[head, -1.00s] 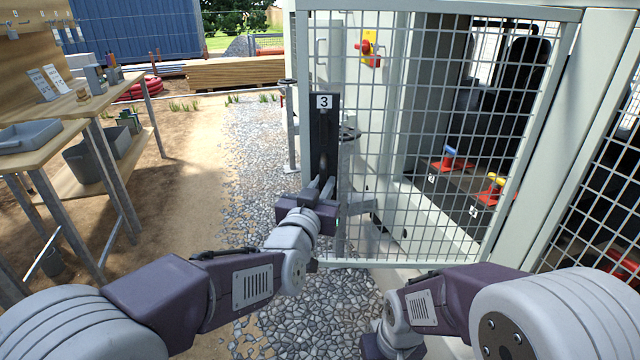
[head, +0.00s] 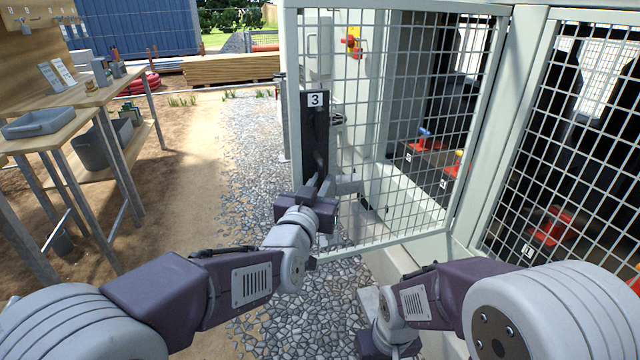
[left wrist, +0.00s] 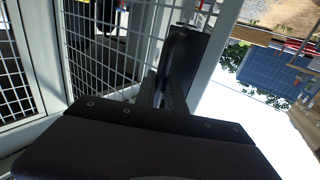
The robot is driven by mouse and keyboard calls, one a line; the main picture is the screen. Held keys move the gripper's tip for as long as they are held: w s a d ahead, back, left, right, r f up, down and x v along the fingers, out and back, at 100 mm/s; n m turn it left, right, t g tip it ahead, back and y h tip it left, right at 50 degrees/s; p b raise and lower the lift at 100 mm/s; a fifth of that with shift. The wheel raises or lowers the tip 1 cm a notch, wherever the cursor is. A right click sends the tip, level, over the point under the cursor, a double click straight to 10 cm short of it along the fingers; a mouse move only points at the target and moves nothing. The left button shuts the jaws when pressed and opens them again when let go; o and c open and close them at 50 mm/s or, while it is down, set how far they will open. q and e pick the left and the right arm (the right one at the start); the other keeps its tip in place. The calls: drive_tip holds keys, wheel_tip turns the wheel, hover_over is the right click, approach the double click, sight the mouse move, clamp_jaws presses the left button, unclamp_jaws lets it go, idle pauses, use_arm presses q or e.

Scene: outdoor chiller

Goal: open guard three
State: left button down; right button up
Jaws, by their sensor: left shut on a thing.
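Guard three is a pale-framed wire mesh door (head: 398,120) standing swung out from the chiller housing, hinged on its right side. Its black handle plate (head: 315,125) carries a label "3" near the free left edge. My left gripper (head: 318,185) is shut on the guard's dark handle at the lower part of that plate. The handle and plate (left wrist: 182,65) also show in the left wrist view, just beyond the gripper body. My right arm is low at the right in the head view; its gripper's fingers are not visible.
A second mesh guard (head: 565,150) stands at the right, in front of valves with red handles. Behind guard three are valves with blue and yellow tops (head: 425,140). A wooden workbench (head: 60,130) stands at left. Gravel and a sandy path between are clear.

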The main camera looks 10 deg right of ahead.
use_arm(q)
drive_tip(key=shift+d+r, duration=0.1)
drive_tip(key=c, duration=1.4)
unclamp_jaws()
drive_tip(key=shift+d, duration=0.1)
drive_tip(key=shift+s, duration=0.1)
drive_tip(key=p+v, duration=0.2)
drive_tip(key=v, duration=0.7)
